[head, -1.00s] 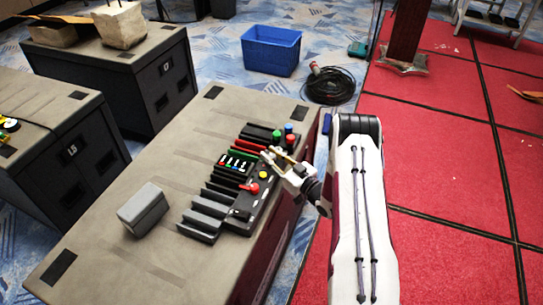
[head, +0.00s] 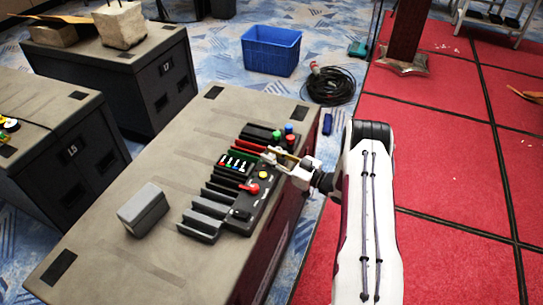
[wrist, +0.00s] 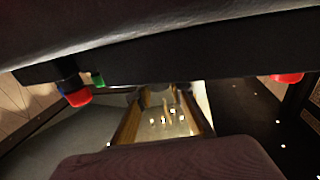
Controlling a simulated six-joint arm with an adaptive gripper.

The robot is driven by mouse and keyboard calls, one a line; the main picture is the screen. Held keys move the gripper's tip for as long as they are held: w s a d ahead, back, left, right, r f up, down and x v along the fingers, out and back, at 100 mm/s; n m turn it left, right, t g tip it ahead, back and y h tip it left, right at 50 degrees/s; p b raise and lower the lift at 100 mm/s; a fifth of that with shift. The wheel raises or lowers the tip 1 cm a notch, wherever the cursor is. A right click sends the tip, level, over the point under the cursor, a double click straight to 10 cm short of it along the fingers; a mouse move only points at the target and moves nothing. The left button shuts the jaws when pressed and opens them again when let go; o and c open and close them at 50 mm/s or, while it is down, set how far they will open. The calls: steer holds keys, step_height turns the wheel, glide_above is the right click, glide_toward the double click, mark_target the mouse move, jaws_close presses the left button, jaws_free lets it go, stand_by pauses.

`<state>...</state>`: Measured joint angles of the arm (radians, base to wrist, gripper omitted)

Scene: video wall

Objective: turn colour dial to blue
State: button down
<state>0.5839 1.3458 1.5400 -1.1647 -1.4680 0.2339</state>
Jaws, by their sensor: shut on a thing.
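The black control panel (head: 240,205) lies on the grey-topped case. It carries a red pointer knob (head: 250,188), a yellow button (head: 263,175), small sliders (head: 236,163) and red, green and blue buttons at its far end. My gripper (head: 270,153) reaches in from the right, low over the panel beyond the yellow button. In the wrist view its brass-coloured fingers (wrist: 165,118) stand around a spot with small white marks. The gripper is shut on what seems to be the colour dial, which the fingers largely hide. I cannot read its setting.
A grey block (head: 143,208) sits left of the panel on the case (head: 120,265). A blue crate (head: 271,50) and coiled cable (head: 330,85) lie on the floor.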

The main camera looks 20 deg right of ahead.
steer(key=shift+n+g+y, duration=0.9)
steer(key=shift+n+y, duration=0.1)
steer(key=shift+y, duration=0.2)
steer(key=shift+f+n+g+y, duration=0.1)
steer(key=shift+n+g+y, duration=1.5)
steer(key=shift+g, duration=0.4)
steer(key=c, duration=1.8)
jaws_free()
steer(key=shift+v, duration=6.05)
